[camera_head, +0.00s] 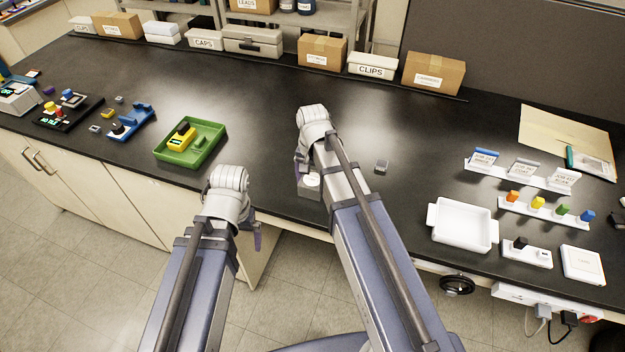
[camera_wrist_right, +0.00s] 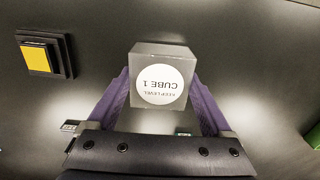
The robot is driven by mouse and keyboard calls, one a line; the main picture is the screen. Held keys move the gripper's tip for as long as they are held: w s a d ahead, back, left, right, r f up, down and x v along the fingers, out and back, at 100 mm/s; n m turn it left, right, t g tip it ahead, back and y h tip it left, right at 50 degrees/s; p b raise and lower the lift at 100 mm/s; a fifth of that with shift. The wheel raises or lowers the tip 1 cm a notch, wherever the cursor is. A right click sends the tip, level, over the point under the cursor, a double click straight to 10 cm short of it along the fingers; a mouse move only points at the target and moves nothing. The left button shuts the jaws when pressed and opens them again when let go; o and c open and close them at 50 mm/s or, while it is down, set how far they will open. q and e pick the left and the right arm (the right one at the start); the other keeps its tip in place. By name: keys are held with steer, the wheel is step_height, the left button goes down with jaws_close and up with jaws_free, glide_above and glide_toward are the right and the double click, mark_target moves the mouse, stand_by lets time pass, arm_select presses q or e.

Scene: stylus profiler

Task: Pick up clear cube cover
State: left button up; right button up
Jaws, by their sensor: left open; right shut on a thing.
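The clear cube cover (camera_wrist_right: 163,88) shows as a grey box with a round white label reading "KEEP LEVEL CUBE 1", upside down in the right wrist view. My right gripper (camera_wrist_right: 163,100) is shut on it, with a purple finger at each side. In the head view the cover (camera_head: 310,190) is partly hidden by my right gripper (camera_head: 302,172), near the bench's front edge. I cannot tell whether it touches the bench. My left gripper (camera_head: 257,236) is open, in front of the bench edge, and mostly hidden by its wrist.
A green tray (camera_head: 213,150) with a yellow device lies left. A white tray (camera_head: 437,232) and small racks stand right.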

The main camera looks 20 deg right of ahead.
mark_target(313, 179)
step_height(313, 179, up, 9)
steer(key=p, duration=0.8)
steer(key=shift+r+p, duration=0.2)
steer(key=shift+p, duration=0.2)
steer(key=o, duration=0.7)
jaws_close()
steer(key=shift+f, duration=0.1)
